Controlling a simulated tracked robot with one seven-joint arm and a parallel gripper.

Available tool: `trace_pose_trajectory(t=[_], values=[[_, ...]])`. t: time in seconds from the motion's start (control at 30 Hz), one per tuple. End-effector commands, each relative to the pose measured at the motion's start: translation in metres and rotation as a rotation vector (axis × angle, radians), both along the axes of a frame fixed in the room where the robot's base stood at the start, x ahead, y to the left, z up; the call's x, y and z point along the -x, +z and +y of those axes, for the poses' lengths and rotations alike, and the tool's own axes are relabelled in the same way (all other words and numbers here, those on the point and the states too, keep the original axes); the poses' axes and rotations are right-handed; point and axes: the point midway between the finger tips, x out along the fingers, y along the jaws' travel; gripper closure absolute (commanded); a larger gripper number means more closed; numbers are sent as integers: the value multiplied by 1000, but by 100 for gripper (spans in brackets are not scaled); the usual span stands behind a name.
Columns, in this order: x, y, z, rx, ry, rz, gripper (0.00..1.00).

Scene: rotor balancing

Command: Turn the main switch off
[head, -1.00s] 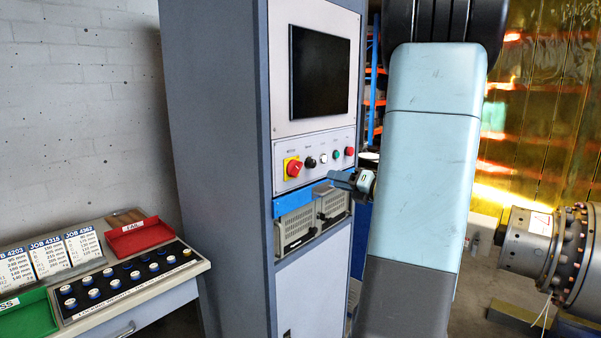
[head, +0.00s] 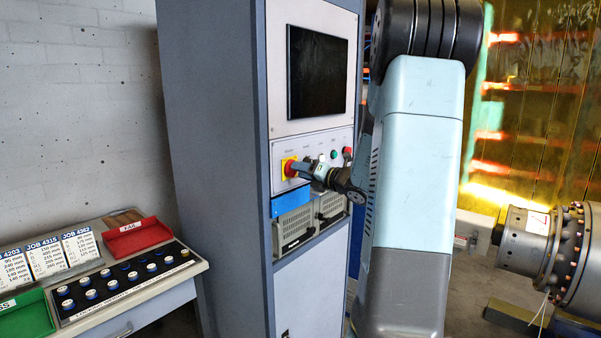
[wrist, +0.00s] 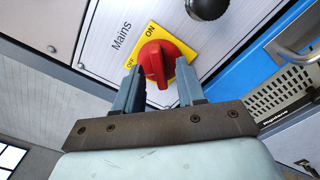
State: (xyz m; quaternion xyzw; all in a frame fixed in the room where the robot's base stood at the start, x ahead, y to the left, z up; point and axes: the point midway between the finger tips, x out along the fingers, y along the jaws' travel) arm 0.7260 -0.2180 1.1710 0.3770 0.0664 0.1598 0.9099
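The main switch is a red rotary knob (wrist: 155,62) on a yellow plate (wrist: 184,49) marked "Mains", "ON" and "OFF" in the wrist view. Its ridge points towards a spot near the lower edge of the plate, and I cannot tell its exact setting. In the head view the red knob (head: 290,167) shows on the cabinet panel, partly behind my gripper. My gripper (wrist: 160,85) is open, with one finger on each side of the knob's lower part. I cannot tell whether the fingers touch it.
A black knob (wrist: 207,4) sits close beside the switch. The cabinet (head: 215,130) carries a dark screen (head: 317,72) above the panel. Below are a blue strip (head: 284,204) and grey units with handles. A bench with a red tray (head: 138,237) stands at the left.

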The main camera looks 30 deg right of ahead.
Motion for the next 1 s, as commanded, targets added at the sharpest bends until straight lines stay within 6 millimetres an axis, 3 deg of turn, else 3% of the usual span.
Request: trace_pose_trajectory(t=[0.4,0.8,1.0], values=[[-6,0,2,1,0,0,62],[-5,0,1,1,-1,0,100],[-5,0,8,1,-1,0,100]])
